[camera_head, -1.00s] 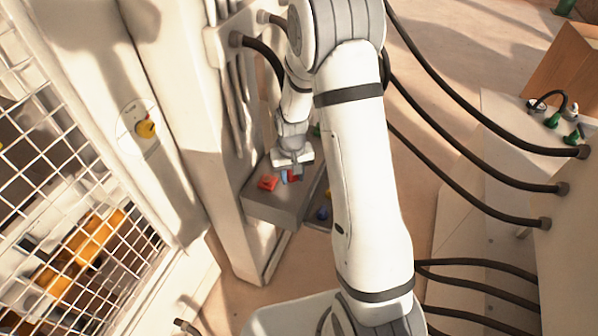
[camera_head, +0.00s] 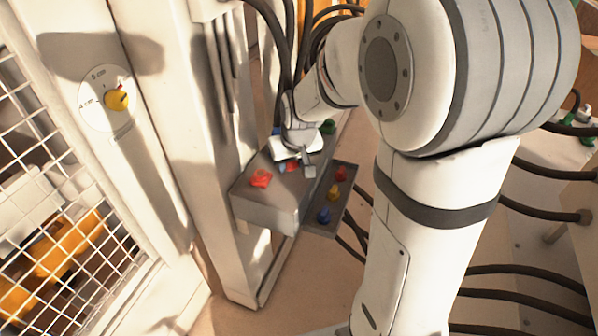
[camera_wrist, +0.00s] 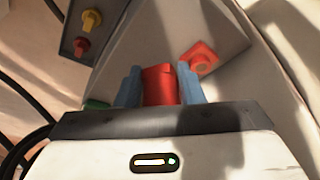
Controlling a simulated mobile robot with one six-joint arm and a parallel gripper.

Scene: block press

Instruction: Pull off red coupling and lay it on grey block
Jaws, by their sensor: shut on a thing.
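My gripper (camera_wrist: 160,88) is shut on a red coupling (camera_wrist: 159,84), a short cylinder between its two blue fingers. In the head view my gripper (camera_head: 291,167) is over the far part of the grey block (camera_head: 265,213), and only a little red shows between the fingers. I cannot tell whether the held piece touches the block. A second red piece (camera_head: 261,178), flat with a round middle, lies on the block's top, nearer and to the left. It also shows in the wrist view (camera_wrist: 201,57), just beyond the right finger.
A dark plate beside the block carries a red knob (camera_head: 341,173), a yellow knob (camera_head: 333,191) and a blue knob (camera_head: 323,216). A pale column stands left of the block, and a wire mesh (camera_head: 60,215) is farther left. Dark hoses hang behind my gripper.

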